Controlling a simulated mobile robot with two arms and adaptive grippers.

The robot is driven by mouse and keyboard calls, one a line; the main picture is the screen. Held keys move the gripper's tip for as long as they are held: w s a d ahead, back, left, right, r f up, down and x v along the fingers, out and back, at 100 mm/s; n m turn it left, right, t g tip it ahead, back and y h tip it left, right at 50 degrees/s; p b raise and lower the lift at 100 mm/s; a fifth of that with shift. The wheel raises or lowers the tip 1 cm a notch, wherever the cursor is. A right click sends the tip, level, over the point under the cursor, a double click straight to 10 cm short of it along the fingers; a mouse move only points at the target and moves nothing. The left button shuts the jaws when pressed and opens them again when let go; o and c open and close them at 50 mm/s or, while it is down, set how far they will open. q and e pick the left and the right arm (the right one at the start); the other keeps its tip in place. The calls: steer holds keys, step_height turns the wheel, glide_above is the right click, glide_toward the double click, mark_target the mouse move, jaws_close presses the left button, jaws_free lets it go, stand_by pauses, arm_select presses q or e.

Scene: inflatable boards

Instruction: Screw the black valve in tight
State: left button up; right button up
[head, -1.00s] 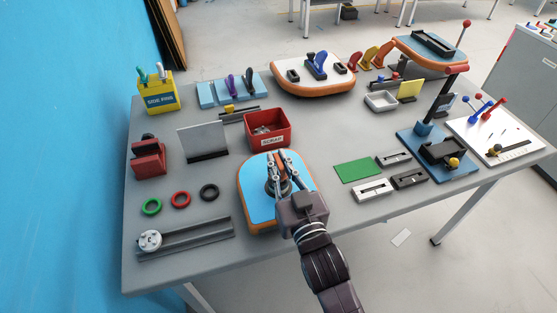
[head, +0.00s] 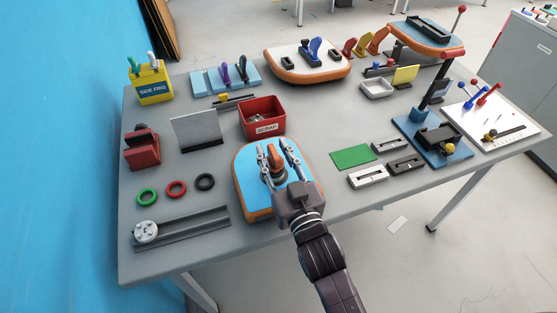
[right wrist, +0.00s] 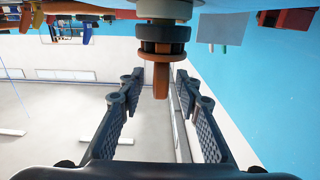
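The black valve sits on a small blue board (head: 247,185) with an orange rim, at the front of the table. The valve (head: 277,178) carries an orange-brown handle (head: 276,158). In the right wrist view the valve (right wrist: 163,34) shows as stacked dark rings against the board, with the orange handle (right wrist: 161,78) pointing toward my palm. My right gripper (head: 278,150) is open, its fingers spread on either side of the handle. In the right wrist view, gaps show between the handle and both fingers. How deep the valve is seated I cannot tell. My left gripper is not in view.
A red scrap bin (head: 262,117) stands just behind the board. Green, red and black rings (head: 205,182) and a grey rail (head: 182,228) lie to the left. A green mat (head: 353,157) and small grey blocks (head: 368,177) lie to the right.

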steer(key=v, duration=1.2)
steer(key=shift+r, duration=0.1)
